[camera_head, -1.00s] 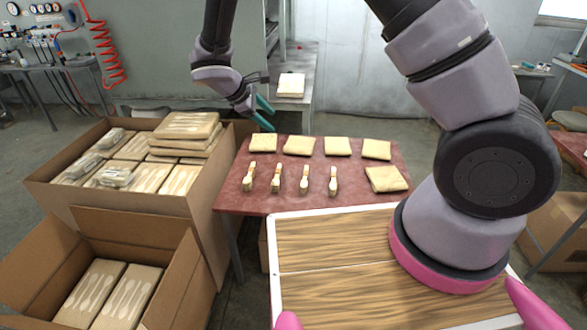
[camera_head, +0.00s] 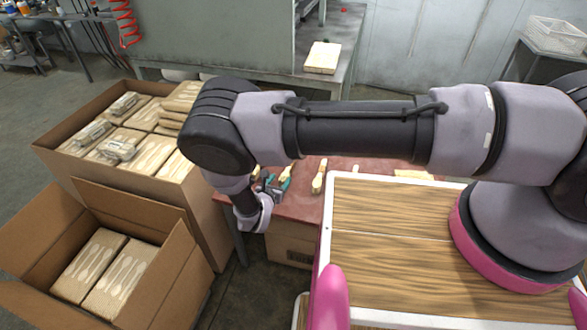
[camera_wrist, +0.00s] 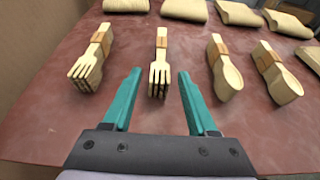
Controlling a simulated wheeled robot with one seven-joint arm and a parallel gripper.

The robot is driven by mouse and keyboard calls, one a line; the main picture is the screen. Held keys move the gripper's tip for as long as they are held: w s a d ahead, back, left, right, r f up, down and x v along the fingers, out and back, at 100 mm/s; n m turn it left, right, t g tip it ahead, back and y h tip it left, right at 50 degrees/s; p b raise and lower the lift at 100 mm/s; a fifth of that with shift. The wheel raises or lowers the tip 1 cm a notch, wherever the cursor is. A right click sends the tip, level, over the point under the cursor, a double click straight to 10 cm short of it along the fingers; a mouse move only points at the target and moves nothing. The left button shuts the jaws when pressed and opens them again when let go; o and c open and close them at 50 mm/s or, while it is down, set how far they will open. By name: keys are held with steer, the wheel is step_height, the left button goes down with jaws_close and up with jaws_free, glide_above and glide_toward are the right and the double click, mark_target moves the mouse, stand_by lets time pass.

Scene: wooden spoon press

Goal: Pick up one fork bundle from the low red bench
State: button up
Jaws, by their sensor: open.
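In the wrist view, two pale wooden fork bundles with brown bands lie on the low red bench (camera_wrist: 120,135). One fork bundle (camera_wrist: 159,68) appears between my fingertips, its tines toward me; the other fork bundle (camera_wrist: 91,60) lies left of my left finger. My gripper (camera_wrist: 160,73) is open and empty, with teal fingers on either side of the middle fork bundle. I cannot tell the height of the fingers above the bench. In the head view my gripper (camera_head: 272,187) is over the bench's left part, and my arm hides much of the bench.
Two spoon bundles (camera_wrist: 225,72) (camera_wrist: 275,75) lie right of the forks. Several wrapped packs (camera_wrist: 184,9) line the far side. In the head view, large cartons (camera_head: 190,215) (camera_head: 165,265) stand left of the bench, close to my arm.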

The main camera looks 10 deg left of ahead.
mark_target(287, 170)
steer(key=x, duration=1)
steer(key=shift+r, duration=0.15)
steer(key=shift+d, duration=0.1)
jaws_close()
